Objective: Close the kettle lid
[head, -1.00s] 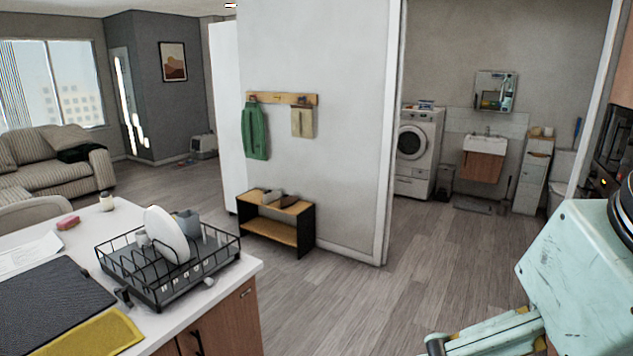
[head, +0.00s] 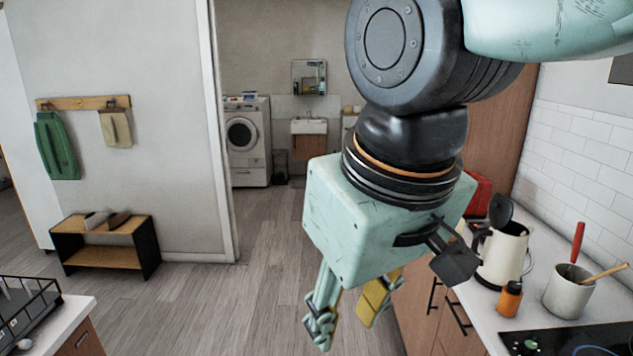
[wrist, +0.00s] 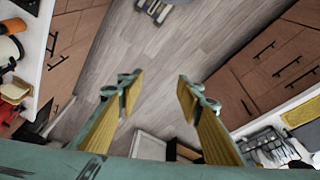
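The cream kettle (head: 503,252) stands upright on the right-hand counter in the head view. Its dark round lid (head: 500,210) is raised open above the body. My gripper (head: 347,316) hangs pointing down over the floor, left of the counter and apart from the kettle. In the wrist view, my gripper (wrist: 160,86) has its two yellow-padded fingers spread with only floor between them. Part of my gripper's housing comes close to the kettle's left side in the picture, but I cannot tell their distance in depth.
An orange bottle (head: 510,299) stands just in front of the kettle. A pot (head: 569,292) with utensils is to its right, near the dark hob (head: 570,341). A red appliance (head: 479,194) is behind. The aisle floor (head: 265,290) is clear.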

